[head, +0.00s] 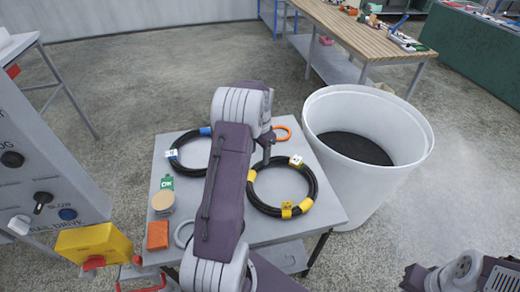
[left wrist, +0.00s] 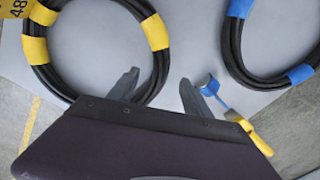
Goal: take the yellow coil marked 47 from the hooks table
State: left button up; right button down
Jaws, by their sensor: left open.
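A black coil with yellow bands (head: 309,185) lies flat on the grey table (head: 328,205), right of my left arm. Its yellow tag (left wrist: 14,10) in the left wrist view seems to read 48, not 47. My left gripper (head: 262,160) is open and empty above the table, by the coil's upper left. In the left wrist view its two fingers (left wrist: 158,92) point at the table, the left one overlapping the yellow-banded coil's lower edge. A coil with blue bands (head: 181,164) lies on the left, partly hidden by my arm; it shows at right in the wrist view (left wrist: 238,50).
A large white bin (head: 400,180) stands against the table's right side. An orange ring (head: 284,131), an orange block (head: 157,236), a round tin (head: 163,203) and a grey ring (head: 181,234) lie on the table. A control panel (head: 40,165) stands left.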

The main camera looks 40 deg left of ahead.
aim_at(259, 164)
pick_arm(q)
notch_tip(259, 164, down, 7)
jog(key=shift+a+r, duration=0.15)
jog(key=shift+r, duration=0.05)
jog(key=shift+w, duration=0.1)
grip_shut()
dwell(1.2)
jog(key=c, duration=1)
grip_release()
grip_shut()
